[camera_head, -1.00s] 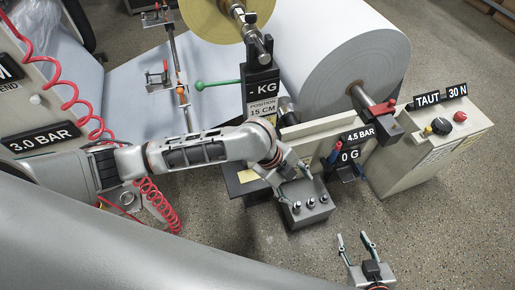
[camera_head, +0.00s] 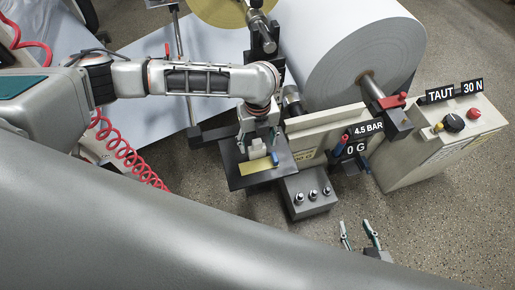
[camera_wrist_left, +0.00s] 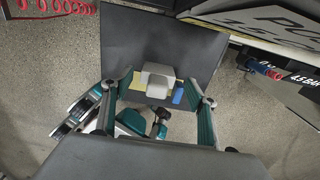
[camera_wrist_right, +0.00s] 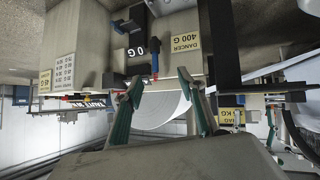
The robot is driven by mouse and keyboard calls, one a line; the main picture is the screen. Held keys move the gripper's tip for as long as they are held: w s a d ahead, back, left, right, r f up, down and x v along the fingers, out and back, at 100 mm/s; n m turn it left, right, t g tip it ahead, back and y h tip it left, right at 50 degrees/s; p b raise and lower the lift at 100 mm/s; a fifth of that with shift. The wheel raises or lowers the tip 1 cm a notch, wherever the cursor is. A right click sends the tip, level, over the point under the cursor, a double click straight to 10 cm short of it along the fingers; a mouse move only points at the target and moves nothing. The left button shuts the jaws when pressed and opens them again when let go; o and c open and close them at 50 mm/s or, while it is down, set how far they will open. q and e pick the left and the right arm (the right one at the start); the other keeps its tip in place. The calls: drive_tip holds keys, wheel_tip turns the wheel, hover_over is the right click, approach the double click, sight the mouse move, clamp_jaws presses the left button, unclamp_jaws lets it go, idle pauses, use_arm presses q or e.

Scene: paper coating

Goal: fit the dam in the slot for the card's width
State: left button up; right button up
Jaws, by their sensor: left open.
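My left gripper (camera_head: 259,141) is open and points down over a dark plate (camera_head: 240,183). In the left wrist view its fingers (camera_wrist_left: 160,82) stand on either side of a light grey block (camera_wrist_left: 157,78), with gaps; I cannot tell whether this is the dam. The block also shows in the head view (camera_head: 257,149). Beside it are a yellow strip (camera_head: 257,168) and a small blue piece (camera_wrist_left: 178,96). A sign (camera_wrist_left: 270,22), partly cut off, reads "15". I cannot make out the slot. My right gripper (camera_head: 360,236) is open and empty, low over the floor.
A large white paper roll (camera_head: 345,60) is behind, and a control cabinet (camera_head: 440,145) at right.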

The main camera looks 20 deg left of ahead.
sight(257, 150)
use_arm(q)
drive_tip(key=f, duration=0.1)
drive_tip(key=f+b, duration=0.1)
drive_tip(key=f, duration=0.2)
drive_tip(key=shift+s+f, duration=0.1)
drive_tip(key=shift+s, duration=0.2)
drive_tip(key=shift+w, duration=0.1)
drive_tip(key=c, duration=1.4)
drive_tip(key=shift+o, duration=0.2)
use_arm(e)
drive_tip(key=shift+w+d+f, duration=0.25)
drive_tip(key=shift+w+f, duration=0.05)
drive_tip(key=shift+f, duration=0.05)
